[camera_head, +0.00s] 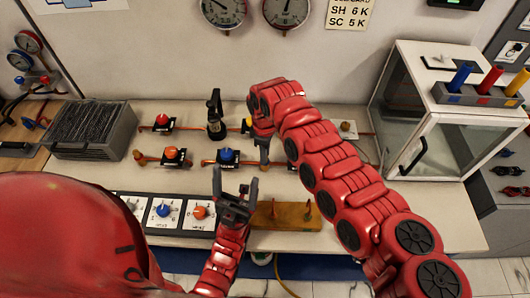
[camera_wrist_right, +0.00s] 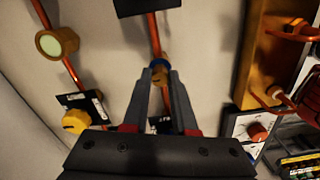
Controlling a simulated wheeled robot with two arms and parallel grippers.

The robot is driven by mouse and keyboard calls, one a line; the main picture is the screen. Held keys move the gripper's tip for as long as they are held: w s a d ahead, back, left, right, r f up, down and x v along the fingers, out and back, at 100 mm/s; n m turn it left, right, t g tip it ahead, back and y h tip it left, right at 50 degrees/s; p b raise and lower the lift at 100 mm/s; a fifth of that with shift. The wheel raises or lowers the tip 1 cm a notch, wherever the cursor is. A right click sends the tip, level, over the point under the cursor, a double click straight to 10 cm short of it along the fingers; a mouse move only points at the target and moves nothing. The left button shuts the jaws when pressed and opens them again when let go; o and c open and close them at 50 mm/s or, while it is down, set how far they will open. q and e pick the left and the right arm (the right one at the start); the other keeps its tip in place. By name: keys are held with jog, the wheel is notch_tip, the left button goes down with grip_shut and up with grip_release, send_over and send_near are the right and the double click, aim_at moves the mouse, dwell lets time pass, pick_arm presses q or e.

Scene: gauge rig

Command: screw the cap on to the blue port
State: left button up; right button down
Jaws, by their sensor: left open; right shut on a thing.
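My right gripper (camera_wrist_right: 160,74) is shut on a small brass-coloured cap (camera_wrist_right: 157,82) in the right wrist view. A blue ring, which looks like the blue port (camera_wrist_right: 158,66), shows right at the fingertips on a copper pipe. I cannot tell whether cap and port touch. In the head view my right gripper (camera_head: 264,160) points down just right of the blue valve (camera_head: 226,155), hiding the cap and port. My left gripper (camera_head: 236,204) is open and empty, in front of the blue valve.
A wooden block (camera_head: 270,217) with upright pegs lies right of my left gripper. The red (camera_head: 162,119) and orange (camera_head: 171,153) valves and a dark upright fixture (camera_head: 214,115) are to the left. A glass-sided case (camera_head: 436,135) stands right, a grey bin (camera_head: 92,130) left.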

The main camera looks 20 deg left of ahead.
dwell(0.4)
jog(key=shift+s+f+m, duration=0.1)
jog(key=shift+f+m, duration=0.05)
jog(key=shift+m, duration=1.05)
jog(key=shift+m+b, duration=0.3)
jog(key=shift+m, duration=0.4)
jog(key=shift+s+r+m, duration=0.1)
jog(key=shift+r+m, duration=0.1)
jog(key=shift+m, duration=0.5)
jog(key=shift+a, duration=0.1)
